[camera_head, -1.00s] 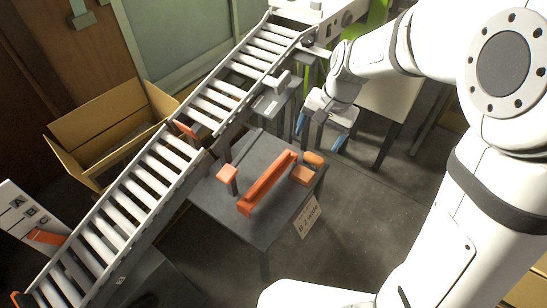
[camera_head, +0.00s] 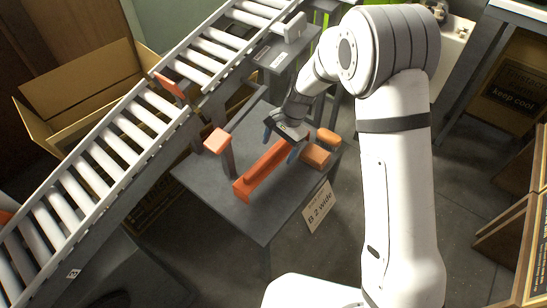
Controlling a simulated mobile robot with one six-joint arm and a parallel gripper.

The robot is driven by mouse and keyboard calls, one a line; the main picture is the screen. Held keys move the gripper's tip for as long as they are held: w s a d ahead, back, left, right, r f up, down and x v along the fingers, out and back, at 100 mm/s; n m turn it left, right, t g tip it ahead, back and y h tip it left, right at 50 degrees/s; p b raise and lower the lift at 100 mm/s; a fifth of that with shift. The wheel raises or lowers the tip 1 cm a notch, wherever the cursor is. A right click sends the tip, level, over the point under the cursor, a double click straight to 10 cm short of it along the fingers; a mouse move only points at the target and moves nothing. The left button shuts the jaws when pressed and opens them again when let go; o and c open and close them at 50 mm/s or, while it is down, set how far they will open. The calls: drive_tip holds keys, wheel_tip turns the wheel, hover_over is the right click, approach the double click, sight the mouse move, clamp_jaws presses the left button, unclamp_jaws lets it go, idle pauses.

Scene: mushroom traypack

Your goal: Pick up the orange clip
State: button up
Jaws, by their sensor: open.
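A long orange clip (camera_head: 262,172) lies on the dark grey table (camera_head: 235,222), running from lower left to upper right. My gripper (camera_head: 281,146) is over the clip's upper right end, its blue fingertips pointing down. The fingers are open, one to the left of the clip and one near its right side. I cannot tell how high they are above it. The gripper hides part of the clip's far end.
Small orange blocks (camera_head: 315,155) sit right of the clip. An orange-topped post (camera_head: 217,141) stands to its left. A roller conveyor (camera_head: 130,137) runs past on the left, with a cardboard box (camera_head: 88,84) behind. A "B 2 wide" sign (camera_head: 318,206) hangs at the table's front edge.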

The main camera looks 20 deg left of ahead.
sight(273, 158)
drive_tip(key=b+x, duration=0.2)
drive_tip(key=x, duration=0.3)
drive_tip(key=shift+s+a+f, duration=0.1)
drive_tip(key=shift+a+f, duration=0.1)
drive_tip(key=shift+r, duration=0.1)
drive_tip(key=shift+c, duration=0.2)
drive_tip(key=c, duration=1)
drive_tip(key=shift+c, duration=0.2)
